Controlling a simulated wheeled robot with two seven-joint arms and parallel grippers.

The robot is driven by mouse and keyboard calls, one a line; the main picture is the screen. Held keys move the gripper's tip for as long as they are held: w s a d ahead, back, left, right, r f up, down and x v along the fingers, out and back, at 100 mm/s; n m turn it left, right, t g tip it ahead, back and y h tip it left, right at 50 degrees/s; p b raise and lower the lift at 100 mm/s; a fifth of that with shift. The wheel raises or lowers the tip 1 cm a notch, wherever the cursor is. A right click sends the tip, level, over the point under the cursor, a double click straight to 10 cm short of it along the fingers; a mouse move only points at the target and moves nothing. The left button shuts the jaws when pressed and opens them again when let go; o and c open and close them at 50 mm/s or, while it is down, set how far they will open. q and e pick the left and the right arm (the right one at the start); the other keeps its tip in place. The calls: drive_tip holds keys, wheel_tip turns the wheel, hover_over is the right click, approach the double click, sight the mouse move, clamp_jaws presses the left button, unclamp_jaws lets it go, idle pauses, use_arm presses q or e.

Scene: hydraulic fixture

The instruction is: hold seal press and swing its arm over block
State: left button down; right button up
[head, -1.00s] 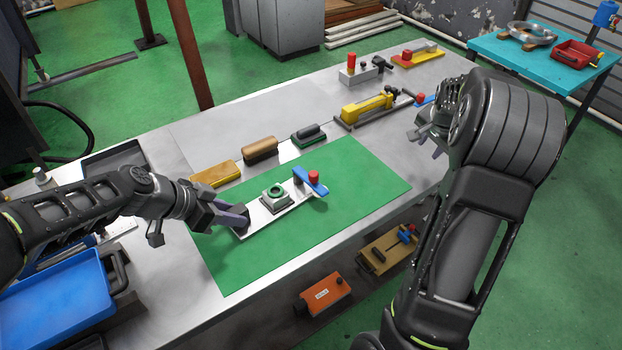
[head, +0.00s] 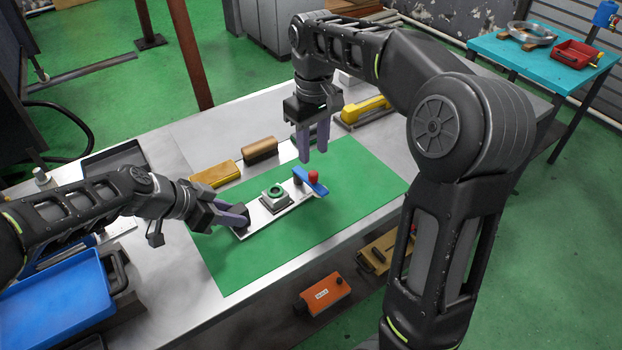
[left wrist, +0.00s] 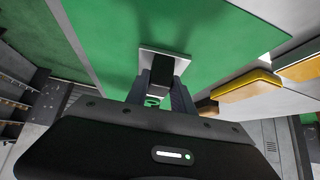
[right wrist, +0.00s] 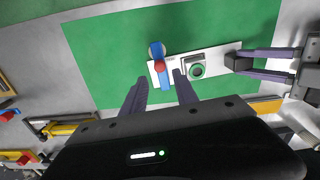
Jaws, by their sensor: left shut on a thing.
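The seal press has a white base plate (head: 254,220) lying on the green mat. A grey block with a green ring (head: 274,195) sits mid-plate. At the far right end is a blue arm (head: 319,187) with a red knob (head: 313,175), lying crosswise to the plate and beside the block, not over it. My left gripper (head: 236,214) is shut on the black grip (left wrist: 160,68) at the plate's left end. My right gripper (head: 313,155) is open and empty, pointing down above the mat behind the blue arm. The right wrist view shows the red knob (right wrist: 160,66) beyond its fingers.
Behind the mat (head: 370,185) stand a yellow block (head: 215,174), a brown block (head: 260,150) and a yellow tool (head: 365,109). A blue tray (head: 65,290) is at the left. The mat's right part is clear. An orange box (head: 322,293) sits on the shelf below.

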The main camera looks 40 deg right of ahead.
sight(313, 173)
drive_tip(key=shift+f, duration=0.1)
drive_tip(key=shift+f, duration=3.45)
drive_tip(key=shift+c, duration=0.2)
clamp_jaws()
